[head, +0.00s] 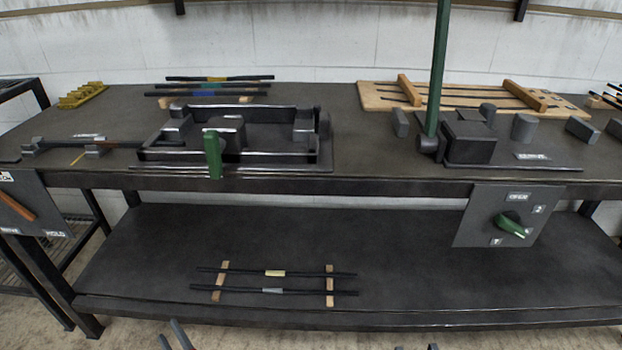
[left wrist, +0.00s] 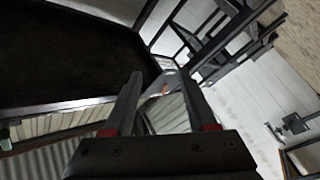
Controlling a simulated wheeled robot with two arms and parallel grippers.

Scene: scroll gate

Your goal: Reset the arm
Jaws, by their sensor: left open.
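My left gripper (head: 171,334) shows at the bottom edge of the head view, in front of the bench. In the left wrist view its two dark fingers (left wrist: 160,76) stand apart with nothing between them. Small dark tips at the bottom edge of the head view, right of centre, seem to belong to my right gripper; the rest of it is out of frame. No object touches the left gripper.
A dark two-level bench spans the head view, with its top (head: 350,150) and lower shelf (head: 400,250). A black fixture with a green handle (head: 213,155), a tall green lever (head: 438,70) and a green rotary knob (head: 513,225) show. Rods (head: 275,273) lie on the shelf.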

